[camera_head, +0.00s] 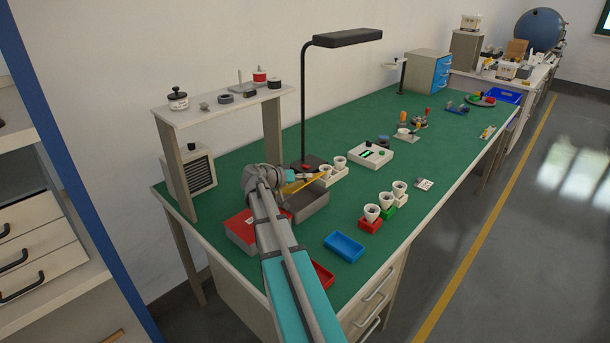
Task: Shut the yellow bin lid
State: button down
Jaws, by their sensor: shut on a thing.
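The yellow bin lid (300,185) shows as a narrow tilted yellow strip above the dark grey bin (309,205) on the green bench. It slants up to the right, so the lid is not flat on the bin. My gripper (279,181) is at the lid's left side and is shut on it. My own arm comes up from the bottom and hides the left part of the bin. The fingertips are small and partly hidden, so the exact grip point cannot be told.
A red bin (241,232) stands left of my arm. A black desk lamp (304,110) rises behind the lid. White cups (372,212) on coloured blocks and a blue tray (345,246) are to the right. A raised shelf (222,107) stands at back left.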

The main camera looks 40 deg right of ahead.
jog(key=shift+f, duration=0.1)
dwell(0.3)
jog(key=c, duration=0.5)
grip_release()
